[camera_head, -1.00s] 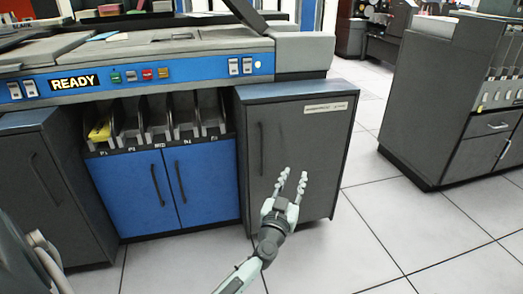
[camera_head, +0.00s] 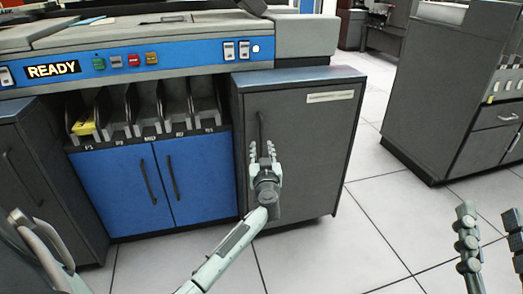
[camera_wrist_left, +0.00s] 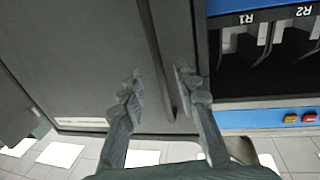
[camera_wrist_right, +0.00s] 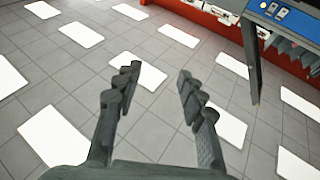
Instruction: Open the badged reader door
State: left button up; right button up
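The grey reader door (camera_head: 305,150) has a pale badge plate (camera_head: 330,96) near its top right and a dark vertical handle (camera_head: 261,128) on its left side. The door looks shut. My left gripper (camera_head: 263,155) is in front of the handle's lower part. In the left wrist view, the handle (camera_wrist_left: 160,50) runs between the two spread fingers of my left gripper (camera_wrist_left: 160,90), and I see no clear contact. My right gripper (camera_head: 490,222) is open and empty at the lower right. Its spread fingers also show in the right wrist view (camera_wrist_right: 157,85) over floor.
A blue double-door cabinet (camera_head: 150,185) with open card slots above stands left of the badged door. A blue control panel (camera_head: 190,57) with a READY sign juts out above. Another grey cabinet (camera_head: 430,110) stands at the right. Tiled floor (camera_head: 375,225) in front is clear.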

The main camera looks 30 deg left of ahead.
pick_arm(q)
jog(key=shift+w+a, duration=0.4)
jog(key=shift+w, duration=0.15)
grip_shut()
